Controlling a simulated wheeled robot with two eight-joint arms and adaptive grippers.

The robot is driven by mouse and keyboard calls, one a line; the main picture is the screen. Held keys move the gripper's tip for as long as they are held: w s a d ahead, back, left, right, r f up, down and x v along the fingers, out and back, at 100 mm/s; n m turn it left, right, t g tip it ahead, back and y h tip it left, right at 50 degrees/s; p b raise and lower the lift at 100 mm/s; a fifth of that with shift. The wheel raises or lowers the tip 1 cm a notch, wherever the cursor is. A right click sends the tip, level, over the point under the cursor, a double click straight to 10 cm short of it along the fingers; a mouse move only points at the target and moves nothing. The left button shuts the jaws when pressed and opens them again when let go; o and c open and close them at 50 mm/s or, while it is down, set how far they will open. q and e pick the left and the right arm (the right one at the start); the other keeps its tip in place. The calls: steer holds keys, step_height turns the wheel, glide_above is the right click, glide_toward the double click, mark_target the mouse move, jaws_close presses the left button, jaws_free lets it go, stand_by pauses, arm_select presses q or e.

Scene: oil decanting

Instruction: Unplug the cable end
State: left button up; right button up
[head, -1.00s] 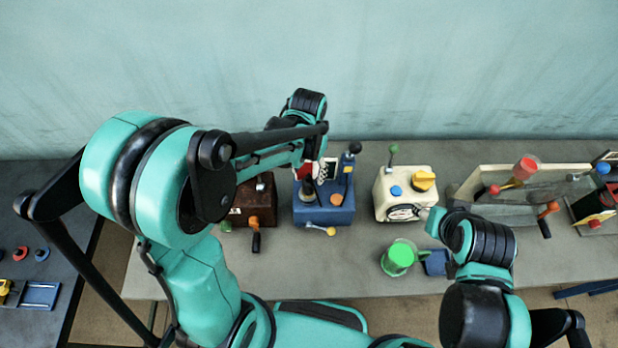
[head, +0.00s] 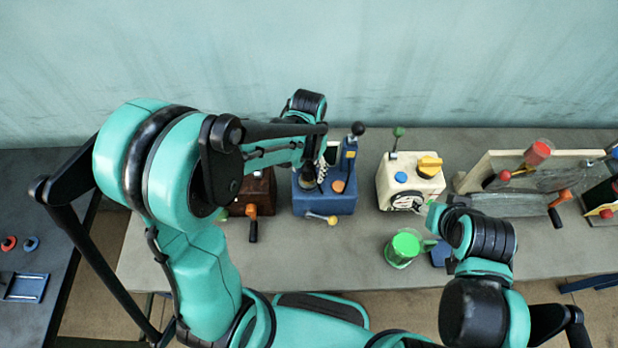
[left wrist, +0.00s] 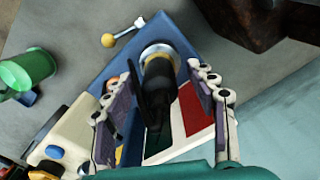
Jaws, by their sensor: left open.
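The black cable end (left wrist: 158,85) stands in a round metal socket on the blue box (left wrist: 128,45), seen in the left wrist view. The blue box (head: 327,202) also shows in the head view, with the dark cable end (head: 317,189) partly hidden by my left arm. My left gripper (left wrist: 165,112) is open, with one finger on each side of the cable end. Gaps show between the fingers and the cable end. My right gripper (head: 436,216) is near the cream box, mostly hidden by its own wrist; its jaws cannot be made out.
The cream box (head: 396,187) stands right of the blue box, and a dark brown box (head: 262,189) stands left of it. A green cup (head: 404,248) is in front of the cream box. A lever with a black knob (head: 357,129) rises behind the cable end.

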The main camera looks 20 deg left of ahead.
arm_select(q)
step_height(320, 180, down, 2)
steer(key=shift+f+b, duration=0.1)
steer(key=shift+b, duration=0.45)
stand_by(0.8)
jaws_close()
steer(key=shift+r, duration=0.25)
steer(key=shift+r+p, duration=2.05)
steer(key=shift+r, duration=0.85)
